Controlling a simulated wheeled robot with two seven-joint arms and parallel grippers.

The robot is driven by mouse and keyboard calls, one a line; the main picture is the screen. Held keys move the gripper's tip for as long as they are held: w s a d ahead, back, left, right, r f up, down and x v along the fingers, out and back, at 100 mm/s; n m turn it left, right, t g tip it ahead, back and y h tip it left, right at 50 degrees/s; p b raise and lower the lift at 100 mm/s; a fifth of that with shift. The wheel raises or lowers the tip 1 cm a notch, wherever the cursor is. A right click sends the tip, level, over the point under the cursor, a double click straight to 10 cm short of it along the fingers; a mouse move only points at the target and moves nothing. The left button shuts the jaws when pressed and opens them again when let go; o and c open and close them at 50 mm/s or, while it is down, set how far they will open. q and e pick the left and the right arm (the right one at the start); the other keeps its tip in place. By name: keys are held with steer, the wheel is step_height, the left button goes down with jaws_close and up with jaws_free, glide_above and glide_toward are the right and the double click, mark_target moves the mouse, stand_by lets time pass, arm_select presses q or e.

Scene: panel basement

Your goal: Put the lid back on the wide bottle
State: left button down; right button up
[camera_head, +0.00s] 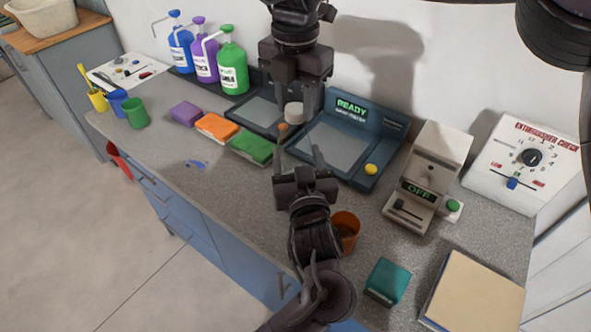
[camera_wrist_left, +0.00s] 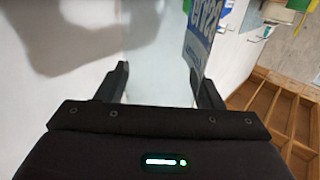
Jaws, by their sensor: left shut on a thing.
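The white round lid (camera_head: 294,112) is between the fingertips of my right gripper (camera_head: 295,106), which comes down from the top of the head view. My left gripper (camera_head: 300,155) is below it, pointing toward the wall, with its fingers apart around something hard to see. In the left wrist view, a pale see-through thing (camera_wrist_left: 158,60) fills the space between the fingers (camera_wrist_left: 160,88); it looks like the clear wide bottle. A blue-and-white label (camera_wrist_left: 203,32) shows at its right; I cannot tell whether it belongs to it. The bottle's mouth cannot be made out.
Two dark bench devices (camera_head: 335,145) stand behind the grippers. An orange cup (camera_head: 346,226) stands close beside my left wrist, with a teal block (camera_head: 387,281) nearer. Blue, purple and green jugs (camera_head: 232,68) stand at the back left. The counter's left front is mostly clear.

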steer(key=o, duration=0.4)
step_height(320, 180, up, 8)
steer(key=shift+f, duration=0.25)
stand_by(0.3)
arm_select(q)
steer(key=shift+c, duration=1.5)
jaws_free()
